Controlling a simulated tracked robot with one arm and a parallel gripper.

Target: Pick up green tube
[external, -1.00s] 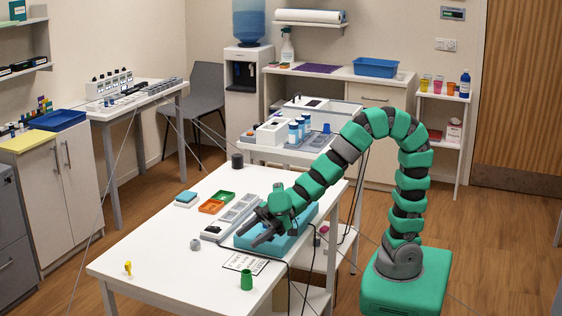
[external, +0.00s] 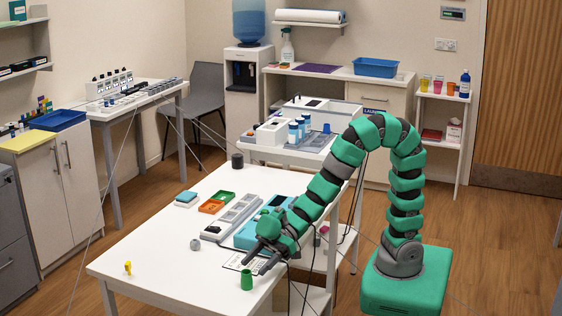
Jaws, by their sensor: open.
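The green tube (external: 246,281) stands upright near the front right edge of the white table (external: 190,280). My gripper (external: 255,264) is open and empty, with its dark fingers pointing down and to the left. It hangs just above and behind the tube in this view, close to it. I cannot tell whether a finger touches the tube. My gripper and wrist partly hide the white card with writing (external: 237,261) and the light blue box (external: 249,237) behind.
A grey tray (external: 231,217), orange and green trays (external: 213,206), a teal block (external: 186,198), a black cylinder (external: 237,160), a small grey piece (external: 195,245) and a yellow piece (external: 128,267) are on the table. Its front left is mostly clear. Dark cables hang by the right edge.

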